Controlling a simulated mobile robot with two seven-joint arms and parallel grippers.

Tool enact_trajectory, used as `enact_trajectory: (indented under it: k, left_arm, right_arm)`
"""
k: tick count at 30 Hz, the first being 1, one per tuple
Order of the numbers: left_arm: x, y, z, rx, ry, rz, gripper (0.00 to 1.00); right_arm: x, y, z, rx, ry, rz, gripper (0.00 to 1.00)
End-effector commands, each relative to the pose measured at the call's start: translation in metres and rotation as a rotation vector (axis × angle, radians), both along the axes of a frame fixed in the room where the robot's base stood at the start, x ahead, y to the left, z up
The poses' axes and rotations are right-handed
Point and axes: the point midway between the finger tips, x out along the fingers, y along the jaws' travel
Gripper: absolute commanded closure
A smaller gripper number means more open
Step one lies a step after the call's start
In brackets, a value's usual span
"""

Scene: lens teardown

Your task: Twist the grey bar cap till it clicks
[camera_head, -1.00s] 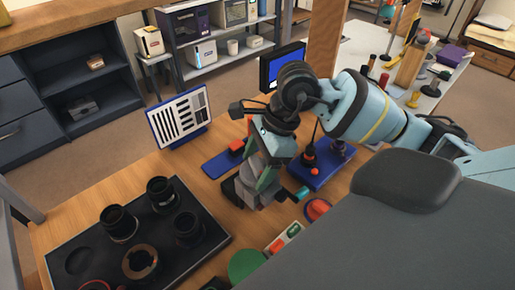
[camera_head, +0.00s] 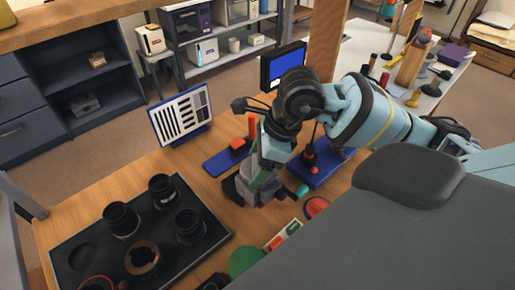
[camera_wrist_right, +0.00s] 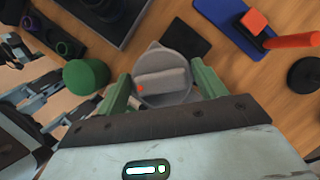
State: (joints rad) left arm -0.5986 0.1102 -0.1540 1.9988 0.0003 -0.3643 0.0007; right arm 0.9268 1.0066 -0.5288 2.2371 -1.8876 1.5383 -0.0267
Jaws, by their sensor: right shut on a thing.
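The grey bar cap (camera_wrist_right: 165,79) shows in the right wrist view as a round grey disc with a raised bar across it and a small red dot near the bar's left end. My right gripper (camera_wrist_right: 160,88) has one green finger on each side of the cap and is shut on it. In the head view my right gripper (camera_head: 262,188) points down at the middle of the wooden table, and its fingers and wrist hide most of the cap. My left gripper is not in the head view.
A black tray (camera_head: 215,237) with several dark lens parts lies at the left. A blue mat (camera_head: 216,164) with a red block, a chart stand (camera_head: 181,116) and a blue tool base (camera_head: 322,178) surround the gripper. A green round object (camera_head: 245,262) lies in front.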

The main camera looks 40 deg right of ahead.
Motion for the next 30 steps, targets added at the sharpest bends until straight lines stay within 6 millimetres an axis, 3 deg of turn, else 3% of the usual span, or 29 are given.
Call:
enact_trajectory:
  k: [5, 9, 14, 15, 20, 30]
  left_arm:
    - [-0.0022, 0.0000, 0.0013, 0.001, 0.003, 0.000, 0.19]
    - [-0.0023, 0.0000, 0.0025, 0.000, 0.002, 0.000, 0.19]
    - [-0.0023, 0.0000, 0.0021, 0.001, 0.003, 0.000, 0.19]
    - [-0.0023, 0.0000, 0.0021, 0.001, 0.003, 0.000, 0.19]
    - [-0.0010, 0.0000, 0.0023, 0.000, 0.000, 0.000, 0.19]
    - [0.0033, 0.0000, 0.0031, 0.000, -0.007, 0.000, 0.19]
  right_arm:
    - [-0.0004, 0.0004, 0.0008, 0.000, 0.000, -0.046, 0.52]
    - [-0.0003, 0.0002, 0.0009, 0.000, 0.000, -0.100, 0.64]
    - [-0.0002, -0.0001, 0.0002, -0.001, 0.001, -0.102, 0.64]
    - [-0.0002, -0.0001, 0.0002, -0.001, 0.001, -0.102, 0.29]
    - [-0.0002, -0.0001, 0.0001, 0.000, 0.001, -0.100, 0.08]
    - [-0.0005, -0.0008, 0.0022, 0.000, -0.001, -0.100, 0.05]
